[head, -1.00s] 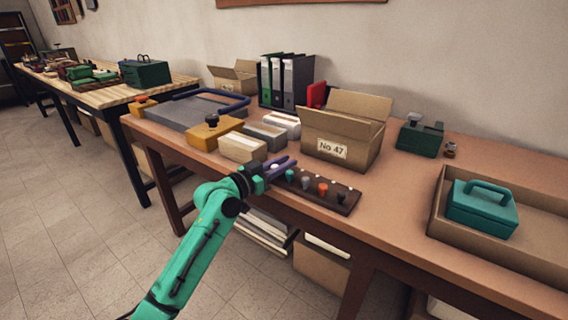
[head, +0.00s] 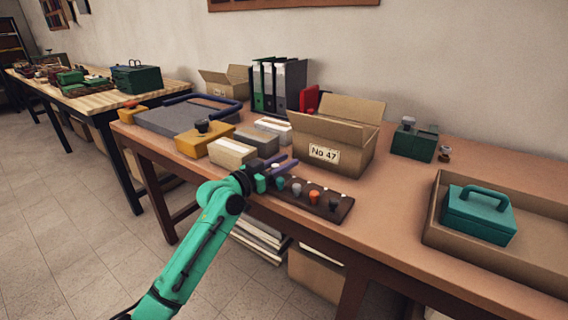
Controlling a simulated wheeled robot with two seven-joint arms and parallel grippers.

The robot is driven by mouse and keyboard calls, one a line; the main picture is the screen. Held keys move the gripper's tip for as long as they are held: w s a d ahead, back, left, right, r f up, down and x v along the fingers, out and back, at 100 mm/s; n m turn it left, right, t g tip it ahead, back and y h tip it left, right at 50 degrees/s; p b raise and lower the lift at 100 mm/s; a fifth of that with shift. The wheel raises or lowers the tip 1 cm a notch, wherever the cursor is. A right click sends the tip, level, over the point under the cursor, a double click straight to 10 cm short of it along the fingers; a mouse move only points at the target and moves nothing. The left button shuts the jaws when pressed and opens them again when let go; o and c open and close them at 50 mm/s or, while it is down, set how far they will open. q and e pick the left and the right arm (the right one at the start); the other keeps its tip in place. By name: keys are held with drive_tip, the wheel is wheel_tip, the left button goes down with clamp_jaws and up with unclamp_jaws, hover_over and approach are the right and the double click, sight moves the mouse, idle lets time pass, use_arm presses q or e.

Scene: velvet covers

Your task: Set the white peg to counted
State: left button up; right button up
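The dark peg board (head: 345,208) lies along the front edge of the brown table. A teal peg (head: 280,183), a grey peg (head: 297,189), an orange peg (head: 314,197) and a dark peg (head: 333,205) stand along it, with small white marks behind them. My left gripper (head: 283,164) is over the board's left end, its purple fingers pointing right. A small white piece (head: 276,167), which looks like the white peg, shows between the fingers. I cannot tell whether they grip it. The board's left end is partly hidden. My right gripper is out of view.
The open No 47 carton (head: 345,150) stands behind the board. A cream block (head: 232,153) and an orange stamp-like block (head: 205,140) are to the left. A tray (head: 430,230) with a teal case (head: 478,214) is at right. The table between board and tray is clear.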

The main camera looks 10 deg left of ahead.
use_arm(q)
drive_tip(key=shift+s+a+f, duration=0.1)
drive_tip(key=shift+s+a, duration=0.25)
drive_tip(key=shift+s, duration=0.1)
drive_tip(key=v, duration=0.6)
drive_tip(key=shift+s+a, duration=0.15)
drive_tip(key=shift+s, duration=0.2)
drive_tip(key=b+v, duration=0.1)
drive_tip(key=v, duration=0.5)
drive_tip(key=shift+s+a, duration=0.15)
drive_tip(key=shift+s, duration=0.2)
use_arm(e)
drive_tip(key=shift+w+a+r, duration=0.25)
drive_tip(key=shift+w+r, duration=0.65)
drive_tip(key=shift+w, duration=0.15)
